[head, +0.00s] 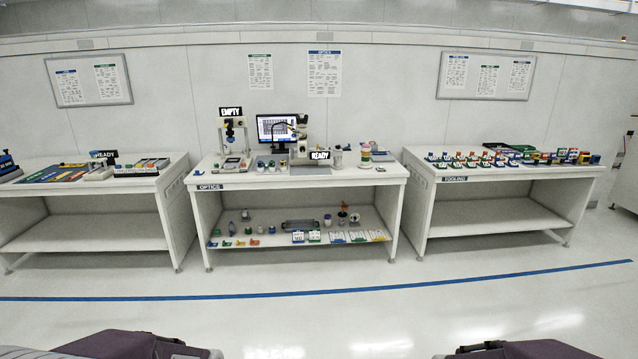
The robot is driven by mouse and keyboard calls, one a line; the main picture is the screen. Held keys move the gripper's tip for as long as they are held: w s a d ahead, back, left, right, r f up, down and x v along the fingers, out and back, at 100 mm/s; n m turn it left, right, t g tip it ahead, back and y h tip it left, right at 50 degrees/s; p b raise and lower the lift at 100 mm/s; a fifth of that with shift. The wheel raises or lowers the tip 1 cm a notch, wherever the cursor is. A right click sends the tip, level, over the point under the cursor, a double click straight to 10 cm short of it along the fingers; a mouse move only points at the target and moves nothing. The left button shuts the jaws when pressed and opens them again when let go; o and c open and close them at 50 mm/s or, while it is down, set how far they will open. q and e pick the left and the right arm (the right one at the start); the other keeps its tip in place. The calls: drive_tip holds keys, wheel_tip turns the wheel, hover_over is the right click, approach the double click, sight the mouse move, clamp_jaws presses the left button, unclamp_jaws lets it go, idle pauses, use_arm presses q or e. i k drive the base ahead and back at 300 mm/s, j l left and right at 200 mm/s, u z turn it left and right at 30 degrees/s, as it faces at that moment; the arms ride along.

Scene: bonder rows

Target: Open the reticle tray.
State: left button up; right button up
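The optics bench (300,181) stands in the middle, with a blue "OPTICS" label at its front left. On its top are a microscope (301,140) by a "READY" sign, a press-like device (233,140) under an "EMPTY" sign, and several small parts. A long grey box (300,225) lies on its lower shelf. I cannot tell which item is the reticle tray, nor whether it is open. Neither of my grippers is in view; only purple parts of my arms show at the bottom edge, well short of the benches.
A left bench (97,188) holds coloured mats and bins. The tooling bench (510,176) at right holds rows of small coloured items. A monitor (275,128) stands on the optics bench. A blue floor line (330,291) crosses the clear floor before the benches.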

sight(231, 162)
drive_tip(key=i+u, duration=0.15)
drive_tip(key=i, duration=0.4)
drive_tip(key=i+l+u, duration=0.15)
drive_tip(key=i, duration=0.35)
drive_tip(key=i+l+u, duration=0.15)
drive_tip(key=i, duration=0.4)
drive_tip(key=i+l+u, duration=0.1)
drive_tip(key=i+l, duration=0.15)
drive_tip(key=i, duration=0.25)
drive_tip(key=i+l+u, duration=0.15)
drive_tip(key=i+l, duration=0.15)
drive_tip(key=i, duration=0.2)
